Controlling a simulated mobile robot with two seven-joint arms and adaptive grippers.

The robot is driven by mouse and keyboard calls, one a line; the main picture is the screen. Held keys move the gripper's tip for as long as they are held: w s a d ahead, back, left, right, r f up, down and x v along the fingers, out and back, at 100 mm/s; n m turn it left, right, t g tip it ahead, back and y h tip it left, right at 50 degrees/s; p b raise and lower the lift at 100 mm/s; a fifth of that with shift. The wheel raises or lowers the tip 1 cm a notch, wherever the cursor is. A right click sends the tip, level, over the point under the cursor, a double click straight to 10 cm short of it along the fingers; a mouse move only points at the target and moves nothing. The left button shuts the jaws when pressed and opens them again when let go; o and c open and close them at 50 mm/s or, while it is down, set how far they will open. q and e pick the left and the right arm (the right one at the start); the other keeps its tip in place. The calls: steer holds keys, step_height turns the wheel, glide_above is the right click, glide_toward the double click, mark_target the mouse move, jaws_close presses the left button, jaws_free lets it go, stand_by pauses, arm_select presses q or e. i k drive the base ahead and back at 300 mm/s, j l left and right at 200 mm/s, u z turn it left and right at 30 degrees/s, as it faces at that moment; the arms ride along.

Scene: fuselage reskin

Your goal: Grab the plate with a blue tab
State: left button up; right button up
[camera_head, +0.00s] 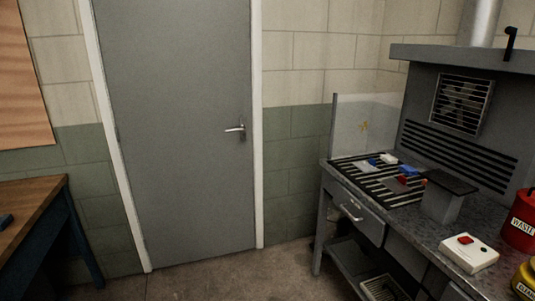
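Several small pieces lie on the black-and-white striped rack (351,172) on the workbench at the right. A blue piece (408,171) lies toward the right of the rack, and a smaller blue piece (373,162) lies toward its left. A white piece (389,158) and a red piece (402,180) lie close by. They are too small to tell which is a plate with a blue tab. Neither of my grippers shows in the head view.
The grey workbench (400,219) carries a dark block (441,206), a white box with a red button (468,252), a red waste can (521,222) and a yellow can (524,279). A clear panel (362,126) stands at its left end. A wooden table (30,205) stands left. Floor before the grey door (178,120) is clear.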

mark_target(367, 168)
steer(key=i+j, duration=0.15)
steer(key=i, duration=0.55)
steer(key=i+j+u, duration=0.1)
steer(key=i, duration=0.6)
steer(key=i+z, duration=0.25)
steer(key=z, duration=0.15)
steer(key=i+j+z, duration=0.2)
steer(key=z, duration=0.25)
steer(key=i+j+z, duration=0.25)
steer(key=z, duration=0.15)
steer(key=i+j+z, duration=0.1)
steer(key=z, duration=0.3)
steer(key=i+j+z, duration=0.1)
steer(key=j+z, duration=0.45)
steer(key=z, duration=0.2)
steer(key=i, duration=0.05)
